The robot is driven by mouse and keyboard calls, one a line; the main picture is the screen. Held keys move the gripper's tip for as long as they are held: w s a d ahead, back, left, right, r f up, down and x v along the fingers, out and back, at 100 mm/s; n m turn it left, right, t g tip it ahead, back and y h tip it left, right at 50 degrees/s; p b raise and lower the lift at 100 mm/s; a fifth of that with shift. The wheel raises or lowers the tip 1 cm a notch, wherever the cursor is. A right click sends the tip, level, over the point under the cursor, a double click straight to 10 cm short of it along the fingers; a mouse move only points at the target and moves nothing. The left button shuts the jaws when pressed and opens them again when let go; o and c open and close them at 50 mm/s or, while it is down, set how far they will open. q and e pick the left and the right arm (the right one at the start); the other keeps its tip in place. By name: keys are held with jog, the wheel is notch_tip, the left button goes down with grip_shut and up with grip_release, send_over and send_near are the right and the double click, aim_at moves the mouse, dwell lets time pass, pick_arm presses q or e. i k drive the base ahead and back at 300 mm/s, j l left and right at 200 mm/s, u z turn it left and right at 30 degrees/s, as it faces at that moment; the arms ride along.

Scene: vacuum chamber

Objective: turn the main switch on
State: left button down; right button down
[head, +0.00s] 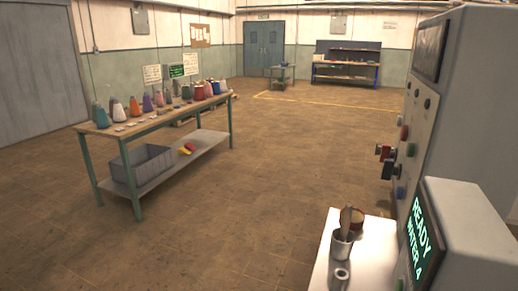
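A tall grey cabinet (470,110) stands at the right edge, seen at a steep angle. Its light control panel (414,140) faces left and carries several knobs and buttons. A dark and red knob (383,152) sticks out furthest from the panel. A red button (404,133) is above it, and a blue button (399,192) is below. I cannot tell for sure which control is the main switch, nor its position. Neither of my grippers is in view.
The middle floor is clear.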

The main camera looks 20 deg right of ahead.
aim_at(386, 153)
jog(key=i+z, duration=0.2)
jog(key=z, duration=0.3)
jog(key=i+j+z, duration=0.1)
jog(key=z, duration=0.4)
jog(key=i+j+z, duration=0.2)
jog(key=z, duration=0.3)
jog(key=i+j+z, duration=0.25)
jog(key=z, duration=0.25)
jog(key=i+j+z, duration=0.1)
jog(key=j, duration=0.25)
jog(key=i+j+z, duration=0.1)
jog(key=j, duration=0.3)
jog(key=i+j, duration=0.1)
jog(key=j, duration=0.25)
jog(key=z, duration=0.05)
